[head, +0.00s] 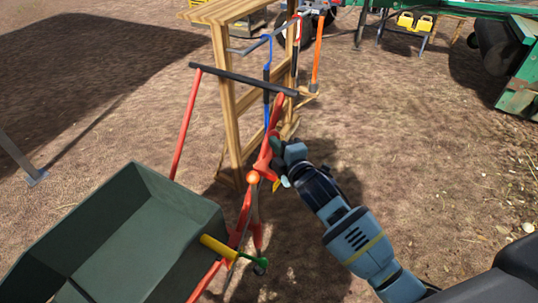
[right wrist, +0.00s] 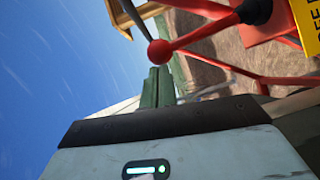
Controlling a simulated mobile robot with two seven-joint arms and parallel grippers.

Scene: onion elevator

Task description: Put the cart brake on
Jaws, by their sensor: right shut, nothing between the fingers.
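The cart has a dark green box (head: 125,235) and a red frame with a black push bar (head: 243,80). A lever with an orange-red ball knob (head: 253,178) is on the frame's near side. In the right wrist view the red ball (right wrist: 160,52) sits at the end of a red rod, just beyond my fingertips. My right gripper (head: 278,165) is shut and empty beside the knob; I cannot tell whether they touch. Its green fingers (right wrist: 157,87) are together. My left gripper is out of view.
A wooden rack (head: 229,100) with hanging tools stands just behind the push bar. Green machinery (head: 522,85) is at the upper right. A yellow label (right wrist: 308,22) on a red plate is close on the right in the wrist view. Open dirt lies right of the cart.

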